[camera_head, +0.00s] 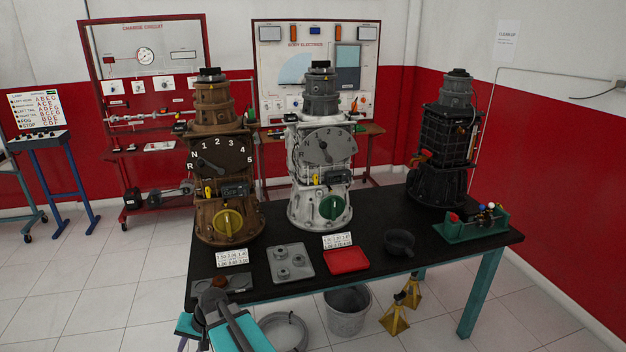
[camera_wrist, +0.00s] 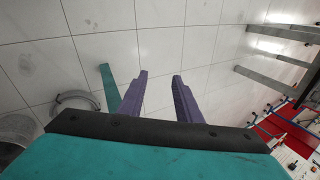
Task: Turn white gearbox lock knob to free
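The white gearbox (camera_head: 298,200) stands upright on the black table, between a brown and a black one. A round green knob (camera_head: 331,207) with a darker bar across it sits low on its front; I take this as the lock knob. Above it are a small yellow lever (camera_head: 315,180) and a grey numbered dial (camera_head: 328,146). My gripper (camera_wrist: 160,75) shows in the wrist view with two purple fingers apart and nothing between them. It points at the tiled floor, away from the knob. The gearbox is not clearly seen in the wrist view.
The brown gearbox (camera_head: 213,105) has a yellow knob (camera_head: 229,222). A grey tray with round parts (camera_head: 305,272), a red tray (camera_head: 347,261), a dark bowl (camera_head: 399,243) and a green rack (camera_head: 470,231) lie along the table. A bucket (camera_head: 347,312) stands below.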

